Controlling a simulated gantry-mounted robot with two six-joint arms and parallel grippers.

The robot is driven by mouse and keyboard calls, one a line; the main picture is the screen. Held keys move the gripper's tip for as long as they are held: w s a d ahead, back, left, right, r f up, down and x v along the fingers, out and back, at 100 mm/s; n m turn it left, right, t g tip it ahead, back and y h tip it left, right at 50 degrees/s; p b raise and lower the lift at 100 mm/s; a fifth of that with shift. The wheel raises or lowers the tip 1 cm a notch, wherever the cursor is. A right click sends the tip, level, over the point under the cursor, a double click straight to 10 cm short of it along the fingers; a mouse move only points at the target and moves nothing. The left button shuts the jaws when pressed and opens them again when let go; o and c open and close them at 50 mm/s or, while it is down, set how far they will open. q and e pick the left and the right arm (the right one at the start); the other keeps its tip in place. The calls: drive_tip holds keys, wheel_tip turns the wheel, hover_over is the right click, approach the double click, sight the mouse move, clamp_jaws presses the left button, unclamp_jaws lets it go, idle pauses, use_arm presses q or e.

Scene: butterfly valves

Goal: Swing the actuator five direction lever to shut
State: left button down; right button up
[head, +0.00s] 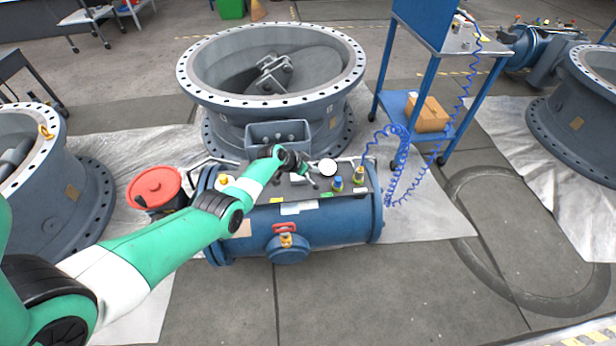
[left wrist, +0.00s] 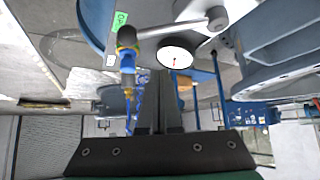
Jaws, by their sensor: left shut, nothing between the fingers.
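The actuator is a blue horizontal cylinder (head: 330,232) with a dark top plate, in front of the large butterfly valve. My left gripper (head: 313,182) is shut and empty over the top plate, beside a round white gauge (head: 328,167). In the left wrist view, the shut fingers (left wrist: 158,78) point toward the gauge (left wrist: 175,57). A grey metal lever (left wrist: 172,29) with a round pivot end lies beyond the fingertips, close to the gauge; I cannot tell whether they touch. In the head view the lever is hard to make out near the gripper. My right gripper is not in view.
Blue and yellow fittings (head: 338,184) stand right of the gripper. A red handle (head: 285,227) is on the cylinder's front. A red-lidded bucket (head: 155,187) stands left. A blue coiled hose (head: 398,160) hangs near a blue stand (head: 433,92). The floor at front right is clear.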

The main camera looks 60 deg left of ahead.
sight(308, 179)
use_arm(q)
drive_tip(key=b+x, duration=0.4)
drive_tip(key=b, duration=0.1)
drive_tip(key=shift+f+b, duration=0.35)
drive_tip(key=shift+f, duration=0.15)
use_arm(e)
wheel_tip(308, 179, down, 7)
use_arm(q)
drive_tip(key=s+r+p, duration=0.1)
drive_tip(key=p, duration=0.2)
drive_tip(key=shift+r, duration=0.25)
drive_tip(key=shift+s+d+f+p, duration=0.15)
drive_tip(key=shift+s+f+p, duration=0.05)
drive_tip(key=shift+s+p, duration=0.25)
drive_tip(key=shift+s+d+f+p, duration=0.2)
drive_tip(key=shift+s+p, duration=0.15)
drive_tip(key=shift+s, duration=0.15)
drive_tip(key=shift+s+f, duration=0.25)
drive_tip(key=shift+s, duration=0.2)
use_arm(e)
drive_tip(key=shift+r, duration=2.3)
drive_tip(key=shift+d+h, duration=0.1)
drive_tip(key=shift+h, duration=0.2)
